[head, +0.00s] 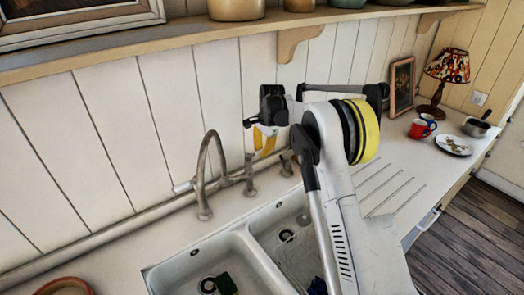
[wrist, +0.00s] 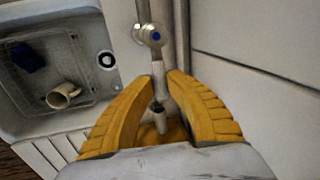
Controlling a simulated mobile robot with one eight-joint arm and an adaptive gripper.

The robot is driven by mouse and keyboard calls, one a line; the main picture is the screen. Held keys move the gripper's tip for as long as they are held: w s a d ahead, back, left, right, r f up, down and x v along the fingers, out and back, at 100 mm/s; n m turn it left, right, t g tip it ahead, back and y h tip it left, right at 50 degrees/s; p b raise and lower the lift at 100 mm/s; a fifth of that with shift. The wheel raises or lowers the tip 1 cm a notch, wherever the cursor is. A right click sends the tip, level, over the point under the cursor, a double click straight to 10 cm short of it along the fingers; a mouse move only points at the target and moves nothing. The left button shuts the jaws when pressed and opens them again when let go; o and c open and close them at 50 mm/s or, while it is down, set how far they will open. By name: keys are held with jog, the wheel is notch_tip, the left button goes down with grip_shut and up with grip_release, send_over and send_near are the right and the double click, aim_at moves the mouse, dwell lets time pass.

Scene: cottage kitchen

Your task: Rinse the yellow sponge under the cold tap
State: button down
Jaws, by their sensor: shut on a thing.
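A small dark green and yellow block (head: 228,285), which looks like the sponge, lies in the left basin at the bottom edge of the head view. The curved spout (head: 205,170) stands behind that basin. My gripper (head: 265,138) is up by the wall, right of the spout. In the wrist view, the cold tap (wrist: 153,36) has a blue dot on top, and its pale lever runs down between the yellow fingers of my gripper (wrist: 165,78). The fingers are shut on this lever. The sponge is not in the wrist view.
The right basin (wrist: 97,112) holds a cream mug (wrist: 62,95) and a dark blue item (wrist: 27,57) in a rack. Right on the counter are a red mug (head: 420,129), a plate (head: 453,145), a saucepan (head: 476,126) and a lamp (head: 447,70). A shelf (head: 200,52) runs above.

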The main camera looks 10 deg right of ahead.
jog(key=shift+s+f, duration=0.1)
jog(key=shift+s, duration=0.05)
jog(key=shift+s+a+m+h+b, duration=0.1)
jog(key=shift+s+m+h+b, duration=0.4)
jog(key=shift+m, duration=0.95)
jog(key=shift+s+d+m+h+b, duration=0.1)
jog(key=shift+s+m+b, duration=0.45)
jog(key=shift+s+m, duration=0.7)
jog(key=shift+s+a+m+h+b, duration=0.1)
jog(key=shift+s+m+h+b, duration=0.3)
jog(key=shift+m, duration=1.3)
jog(key=shift+s, duration=0.1)
jog(key=c, duration=1.3)
grip_release()
notch_tip(320, 180, up, 12)
jog(key=s, duration=0.2)
jog(key=shift+a, duration=0.35)
